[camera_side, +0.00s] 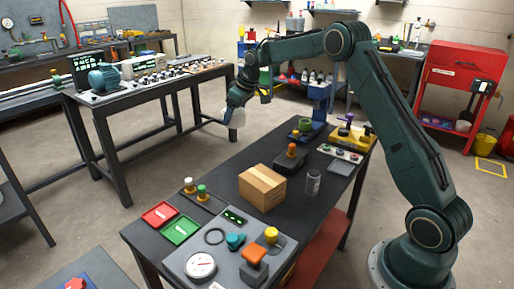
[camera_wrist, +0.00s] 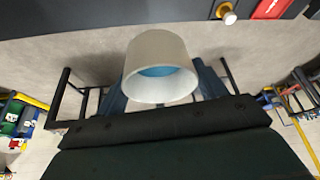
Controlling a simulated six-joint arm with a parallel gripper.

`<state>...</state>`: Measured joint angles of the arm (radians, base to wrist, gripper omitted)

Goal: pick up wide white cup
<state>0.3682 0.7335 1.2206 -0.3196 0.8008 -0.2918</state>
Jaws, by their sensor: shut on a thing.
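The wide white cup (camera_wrist: 150,50) is in the middle of the wrist view, its open mouth turned toward the camera and a blue inside showing. My gripper (camera_wrist: 160,88) is shut on it, with a blue-grey finger on either side. In the side view the cup (camera_side: 238,118) is a small pale shape at the end of my gripper (camera_side: 231,104), held in the air by the far left edge of the black table (camera_side: 222,160). The far side of the cup is hidden.
A gauge panel (camera_side: 222,264) is at the near end. A workbench (camera_side: 150,88) with a motor (camera_side: 104,78) stands at left, across open floor.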

